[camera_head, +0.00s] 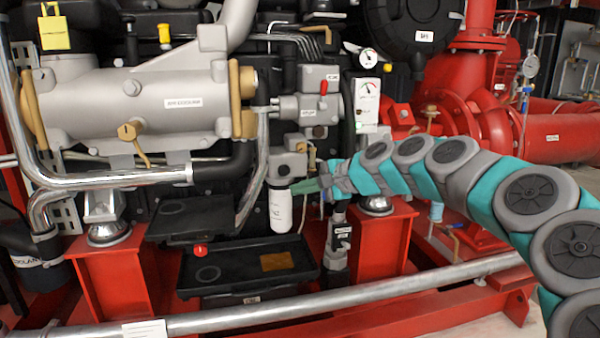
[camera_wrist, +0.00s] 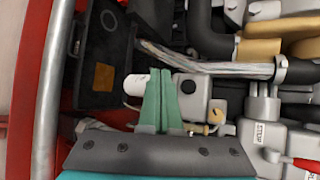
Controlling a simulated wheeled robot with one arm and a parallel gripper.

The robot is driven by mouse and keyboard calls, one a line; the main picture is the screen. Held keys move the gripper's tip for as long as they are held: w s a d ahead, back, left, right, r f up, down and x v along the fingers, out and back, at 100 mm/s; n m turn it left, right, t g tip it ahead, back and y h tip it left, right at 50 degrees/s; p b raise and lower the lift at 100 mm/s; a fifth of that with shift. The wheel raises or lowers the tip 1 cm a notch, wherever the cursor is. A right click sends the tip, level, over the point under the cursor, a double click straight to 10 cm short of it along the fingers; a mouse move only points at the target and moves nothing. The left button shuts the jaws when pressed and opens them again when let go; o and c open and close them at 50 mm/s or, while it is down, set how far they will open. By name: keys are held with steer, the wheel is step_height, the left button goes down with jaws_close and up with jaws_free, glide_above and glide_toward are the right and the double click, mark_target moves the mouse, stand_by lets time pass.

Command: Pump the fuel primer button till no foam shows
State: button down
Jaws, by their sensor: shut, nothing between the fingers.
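The white fuel filter (camera_head: 281,210) hangs under a grey filter head (camera_head: 287,164) in the middle of the head view. The filter also shows in the wrist view (camera_wrist: 136,85), beside my fingers. A round dark button (camera_wrist: 188,87), which looks like the primer button, sits on the grey head in the wrist view. My gripper (camera_head: 294,187) has green fingers that are shut and empty, at the lower right of the filter head. In the wrist view my fingertips (camera_wrist: 163,75) lie just left of the button; contact cannot be told. I see no foam; a brass fitting (camera_wrist: 215,115) is close by.
Black trays (camera_head: 245,270) lie below the filter, with a red cap (camera_head: 200,250) near them. A silver pipe (camera_head: 350,293) crosses the front. A grey valve block with a red lever (camera_head: 323,88) is above. A red post (camera_head: 383,250) stands on the right.

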steer(key=shift+w+a, duration=0.1)
stand_by(0.4)
steer(key=p, duration=0.2)
glide_toward(283, 174)
steer(key=shift+w+a+f, duration=0.25)
steer(key=shift+a+f, duration=0.25)
steer(key=shift+a, duration=0.3)
steer(key=shift+w+a+f, duration=0.25)
steer(key=shift+a+f, duration=0.3)
steer(key=shift+a, duration=0.2)
steer(key=shift+w+a+f, duration=0.25)
steer(key=shift+a+f, duration=0.25)
steer(key=shift+a, duration=0.3)
steer(key=shift+w, duration=0.1)
steer(key=shift+w+a+p, duration=0.15)
steer(key=shift+w+p, duration=0.15)
steer(key=shift+p, duration=0.15)
steer(key=shift+w+a+p, duration=0.15)
steer(key=shift+w+p, duration=0.35)
steer(key=shift+w, duration=0.35)
stand_by(0.9)
steer(key=shift+s, duration=0.15)
steer(key=shift+s+d, duration=0.25)
steer(key=shift+s, duration=0.85)
